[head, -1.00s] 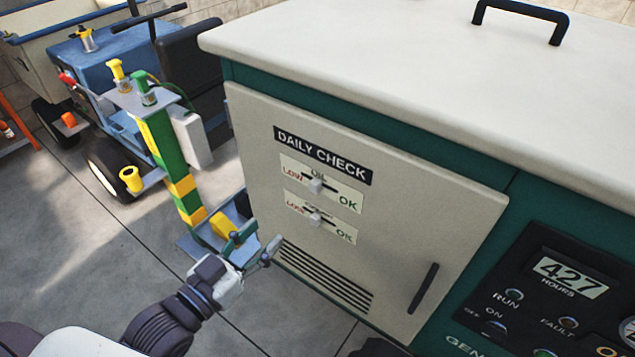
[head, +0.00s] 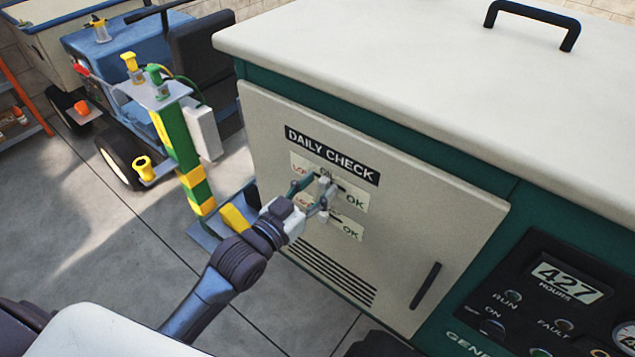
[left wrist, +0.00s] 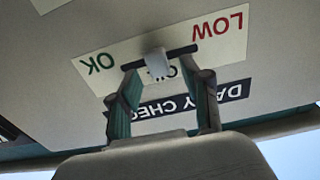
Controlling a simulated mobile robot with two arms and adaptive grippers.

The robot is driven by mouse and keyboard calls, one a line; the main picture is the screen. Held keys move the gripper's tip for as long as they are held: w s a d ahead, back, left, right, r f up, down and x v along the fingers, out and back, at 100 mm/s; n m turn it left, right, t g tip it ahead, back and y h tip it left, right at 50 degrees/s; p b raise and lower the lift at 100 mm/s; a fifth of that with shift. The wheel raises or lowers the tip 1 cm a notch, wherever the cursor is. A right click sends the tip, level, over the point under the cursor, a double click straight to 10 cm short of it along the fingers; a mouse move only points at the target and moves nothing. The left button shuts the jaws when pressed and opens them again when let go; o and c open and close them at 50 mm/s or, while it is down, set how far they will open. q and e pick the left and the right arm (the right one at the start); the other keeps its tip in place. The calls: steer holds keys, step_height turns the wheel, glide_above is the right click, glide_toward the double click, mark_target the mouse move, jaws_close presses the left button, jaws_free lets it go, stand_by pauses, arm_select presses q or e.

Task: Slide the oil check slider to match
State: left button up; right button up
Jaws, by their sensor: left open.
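The oil check slider is a pale knob on a dark slot in the upper white plate, under the DAILY CHECK sign (head: 332,155). In the left wrist view, which is upside down, the oil knob (left wrist: 157,63) sits near the middle of its slot, between LOW and OK. My left gripper (head: 314,191) is open at the oil plate (head: 356,196), hiding part of it. In the left wrist view its fingers (left wrist: 160,92) stand apart on either side of the knob, with gaps; contact cannot be told. My right gripper is not in view.
A second slider plate (head: 350,230) is just below, partly behind my gripper. The panel door has a vent (head: 333,272) and a dark handle (head: 425,286). A green and yellow post (head: 180,150) stands left of the cabinet.

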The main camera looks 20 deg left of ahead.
mark_target(343, 186)
arm_select(q)
steer(key=shift+w, duration=0.2)
jaws_close()
stand_by(0.3)
steer(key=shift+s+d+p, duration=0.2)
steer(key=shift+d, duration=0.45)
steer(key=shift+s+d+p, duration=0.25)
steer(key=shift+d, duration=0.35)
steer(key=shift+s+d+p, duration=0.2)
steer(key=shift+d, duration=0.45)
steer(key=shift+a, duration=0.1)
